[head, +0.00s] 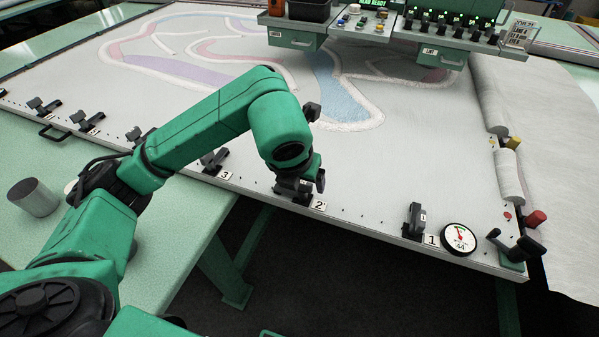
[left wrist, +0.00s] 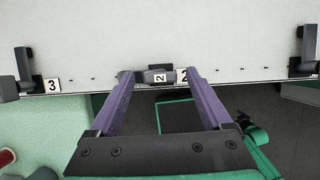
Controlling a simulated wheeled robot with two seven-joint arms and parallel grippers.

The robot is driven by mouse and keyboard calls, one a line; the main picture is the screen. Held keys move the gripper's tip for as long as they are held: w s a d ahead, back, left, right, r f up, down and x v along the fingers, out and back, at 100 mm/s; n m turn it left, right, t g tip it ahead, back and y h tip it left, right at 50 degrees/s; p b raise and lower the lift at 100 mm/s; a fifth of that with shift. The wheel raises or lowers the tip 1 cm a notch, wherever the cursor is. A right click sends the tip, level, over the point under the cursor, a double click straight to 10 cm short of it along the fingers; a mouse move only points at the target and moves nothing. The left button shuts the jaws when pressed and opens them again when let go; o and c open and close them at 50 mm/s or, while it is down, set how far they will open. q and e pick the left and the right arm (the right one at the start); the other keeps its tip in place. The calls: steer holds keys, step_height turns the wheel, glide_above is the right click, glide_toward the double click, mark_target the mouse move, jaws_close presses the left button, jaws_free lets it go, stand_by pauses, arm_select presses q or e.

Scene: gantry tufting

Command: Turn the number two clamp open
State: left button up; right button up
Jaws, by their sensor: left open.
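The number two clamp (left wrist: 160,77) is a dark clamp on the frame's front edge, beside a white "2" plate (left wrist: 183,75). In the left wrist view its lever lies sideways along the edge, while the levers of clamps three and one point inward over the cloth. My left gripper (head: 302,183) is over this clamp in the head view and partly hides it. In the left wrist view its two purple fingers are open, with a tip at each side of the clamp; contact cannot be told. My right gripper is not in view.
Clamp three (head: 213,160) and clamp one (head: 414,220) stand on the same edge. A round gauge (head: 458,239) sits right of clamp one. A grey cylinder (head: 34,197) stands on the green table (head: 170,245). Dark floor shows below the frame.

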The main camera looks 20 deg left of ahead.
arm_select(q)
steer(key=p+v, duration=0.1)
steer(key=v, duration=1.3)
steer(key=shift+r+p, duration=0.15)
steer(key=shift+p, duration=0.2)
